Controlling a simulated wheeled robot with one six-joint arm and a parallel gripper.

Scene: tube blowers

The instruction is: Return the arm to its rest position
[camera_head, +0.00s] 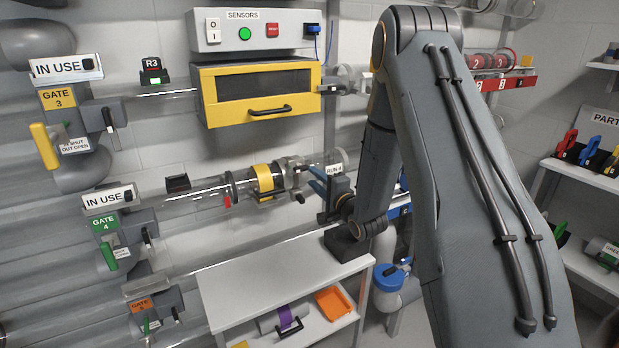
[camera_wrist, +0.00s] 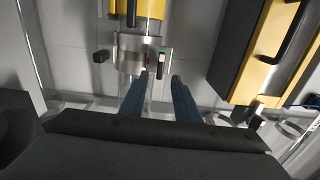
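My gripper (camera_head: 316,180) has blue fingers and is at the centre of the head view, in front of the clear tube run (camera_head: 208,190) near the RUN 4 label (camera_head: 334,169). In the wrist view my gripper (camera_wrist: 160,82) has its two blue fingers apart, with nothing seen held between them. My arm is bent, with its elbow high and its forearm hanging down to the gripper. Ahead of the fingertips in the wrist view is a clear and metal fitting (camera_wrist: 140,55) with a yellow part (camera_wrist: 150,8) behind it. I cannot tell whether the fingers touch the tube.
A yellow-fronted cabinet (camera_head: 222,113) hangs above the tube run, under the SENSORS box (camera_head: 207,41). A white bench (camera_head: 265,272) stands below the gripper. Gates with IN USE signs (camera_head: 62,68) are at left. A parts shelf (camera_head: 585,177) is at right.

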